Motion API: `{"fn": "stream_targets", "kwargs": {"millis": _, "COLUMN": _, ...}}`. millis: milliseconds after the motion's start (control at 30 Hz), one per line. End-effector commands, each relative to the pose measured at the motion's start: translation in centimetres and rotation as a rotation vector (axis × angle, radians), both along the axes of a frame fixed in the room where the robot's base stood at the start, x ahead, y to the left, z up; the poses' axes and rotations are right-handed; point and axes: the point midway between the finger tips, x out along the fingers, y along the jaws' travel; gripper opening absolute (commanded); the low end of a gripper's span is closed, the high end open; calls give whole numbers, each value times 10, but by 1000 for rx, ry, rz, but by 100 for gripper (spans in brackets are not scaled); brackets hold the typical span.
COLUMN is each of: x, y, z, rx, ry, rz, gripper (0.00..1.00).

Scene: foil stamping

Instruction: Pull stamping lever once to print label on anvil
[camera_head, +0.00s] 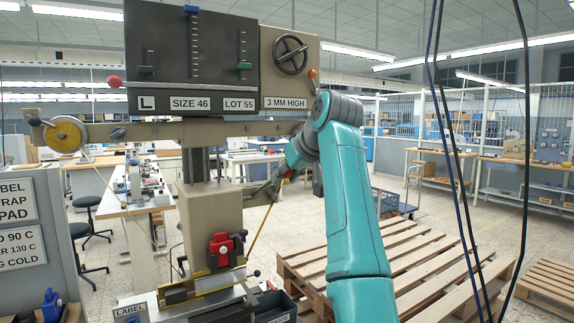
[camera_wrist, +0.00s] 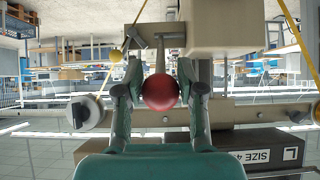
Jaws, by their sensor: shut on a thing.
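The stamping machine's beige column (camera_head: 212,222) stands left of centre in the head view, under a dark head marked SIZE 46 and LOT 55. The stamping lever's red ball knob (camera_wrist: 160,93) is in the middle of the wrist view, with its short rod (camera_wrist: 160,58) running to the column. My gripper (camera_wrist: 160,98) is shut on this knob, one finger on each side. In the head view my gripper (camera_head: 272,188) is at the column's right side, and the knob is mostly hidden. The anvil (camera_head: 205,285) is below the column; I cannot tell a label on it.
A red clamp-like part (camera_head: 220,250) sits on the column's lower front. A yellow reel (camera_head: 65,134) hangs at the left, with strips running down. A dark bin (camera_head: 273,306) stands right of the anvil. A wooden pallet (camera_head: 440,265) lies at the right. Dark cables hang at the right.

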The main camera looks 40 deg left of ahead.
Motion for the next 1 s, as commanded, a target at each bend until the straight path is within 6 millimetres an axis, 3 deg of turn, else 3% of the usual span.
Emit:
{"fn": "stream_targets", "kwargs": {"millis": 500, "x": 8, "y": 15, "z": 33, "rx": 5, "ry": -6, "rz": -3, "gripper": 0}}
{"fn": "stream_targets", "kwargs": {"millis": 767, "x": 8, "y": 15, "z": 36, "rx": 9, "ry": -10, "rz": -4, "gripper": 0}}
{"fn": "stream_targets", "kwargs": {"millis": 800, "x": 8, "y": 15, "z": 36, "rx": 8, "ry": -10, "rz": -4, "gripper": 48}}
{"fn": "stream_targets", "kwargs": {"millis": 900, "x": 8, "y": 15, "z": 35, "rx": 6, "ry": -8, "rz": -3, "gripper": 67}}
{"fn": "stream_targets", "kwargs": {"millis": 1000, "x": 8, "y": 16, "z": 33, "rx": 4, "ry": -5, "rz": -3, "gripper": 67}}
